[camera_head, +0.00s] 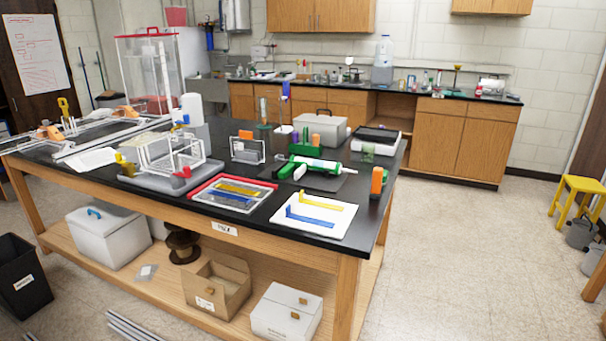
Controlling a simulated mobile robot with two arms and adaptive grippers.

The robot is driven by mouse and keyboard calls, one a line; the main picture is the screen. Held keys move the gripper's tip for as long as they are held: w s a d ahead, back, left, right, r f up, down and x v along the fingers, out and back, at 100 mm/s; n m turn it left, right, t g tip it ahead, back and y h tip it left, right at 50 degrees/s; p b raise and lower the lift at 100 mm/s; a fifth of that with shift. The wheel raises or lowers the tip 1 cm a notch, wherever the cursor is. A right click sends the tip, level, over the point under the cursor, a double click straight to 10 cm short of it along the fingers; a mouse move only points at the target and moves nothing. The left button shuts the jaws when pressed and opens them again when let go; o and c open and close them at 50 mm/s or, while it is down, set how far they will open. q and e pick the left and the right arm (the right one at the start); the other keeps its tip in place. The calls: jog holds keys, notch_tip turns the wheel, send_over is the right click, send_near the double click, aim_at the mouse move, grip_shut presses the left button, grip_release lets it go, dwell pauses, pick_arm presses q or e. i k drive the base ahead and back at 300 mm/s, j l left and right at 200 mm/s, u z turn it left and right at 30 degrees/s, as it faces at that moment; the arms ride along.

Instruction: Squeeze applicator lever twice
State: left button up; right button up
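A green and white applicator (322,165) lies on a dark mat (327,183) toward the right part of the black-topped workbench (258,222). Its white tube points right, and green parts show at its left end. The lever cannot be told apart from the other green parts at this size. Neither of my grippers is in view, and nothing is seen touching the applicator.
A grey lidded box (320,129) stands behind the applicator. An orange-topped bottle (377,182) stands to its right. In front lie a red-rimmed tray (208,201) and a white board (313,214) with blue and yellow pieces. A wire basket (172,155) stands left. Floor is open right of the bench.

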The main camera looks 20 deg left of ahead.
aim_at(302, 169)
jog(key=i+l+u, duration=0.35)
jog(key=i+l, duration=0.2)
jog(key=i+l+u, duration=0.3)
jog(key=i+l, duration=0.25)
jog(key=l, duration=0.2)
